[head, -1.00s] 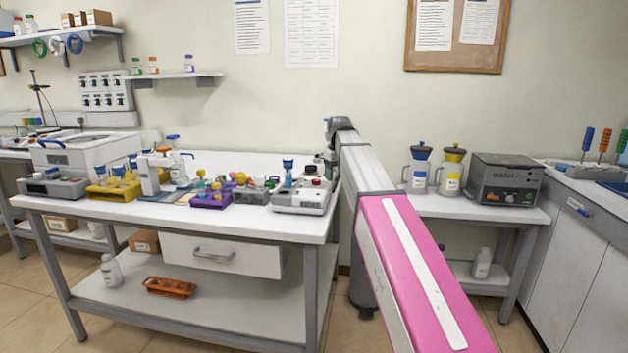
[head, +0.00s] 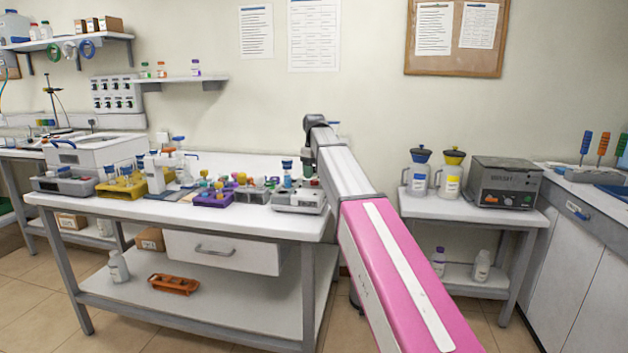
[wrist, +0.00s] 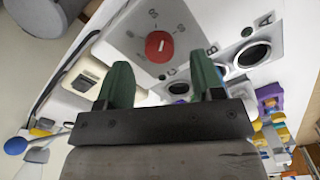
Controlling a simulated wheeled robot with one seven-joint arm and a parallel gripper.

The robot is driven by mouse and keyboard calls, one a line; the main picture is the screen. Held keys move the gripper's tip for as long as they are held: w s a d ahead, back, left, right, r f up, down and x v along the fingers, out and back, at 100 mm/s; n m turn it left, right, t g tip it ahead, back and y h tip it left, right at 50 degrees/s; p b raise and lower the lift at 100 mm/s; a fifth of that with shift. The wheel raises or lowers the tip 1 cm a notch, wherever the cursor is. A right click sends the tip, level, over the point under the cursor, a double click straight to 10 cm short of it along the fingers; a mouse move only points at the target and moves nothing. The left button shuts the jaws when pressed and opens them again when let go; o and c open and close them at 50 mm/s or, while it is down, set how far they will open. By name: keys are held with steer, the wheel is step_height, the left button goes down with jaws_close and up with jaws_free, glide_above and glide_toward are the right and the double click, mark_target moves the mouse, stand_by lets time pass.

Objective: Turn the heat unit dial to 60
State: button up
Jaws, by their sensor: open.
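The heat unit (head: 298,201) is a pale grey box at the right end of the middle bench. In the wrist view its top panel (wrist: 205,22) carries a red round dial (wrist: 160,46) with a white pointer line. Small numbers ring the dial, too small to read surely. Two round dark openings beside letters A and B lie to its right. My gripper (wrist: 160,72) is open; its two green fingers stand apart, with the dial between and just beyond their tips in the picture. I see no contact. In the head view my arm reaches over the unit and partly hides it.
Coloured racks and bottles (head: 212,194) crowd the bench left of the unit. A purple piece (wrist: 270,97) shows near the unit in the wrist view.

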mark_target(314, 180)
steer(key=shift+f, duration=1.55)
steer(key=c, duration=0.9)
steer(key=shift+m, duration=0.3)
steer(key=m, duration=0.3)
steer(key=shift+m, duration=2)
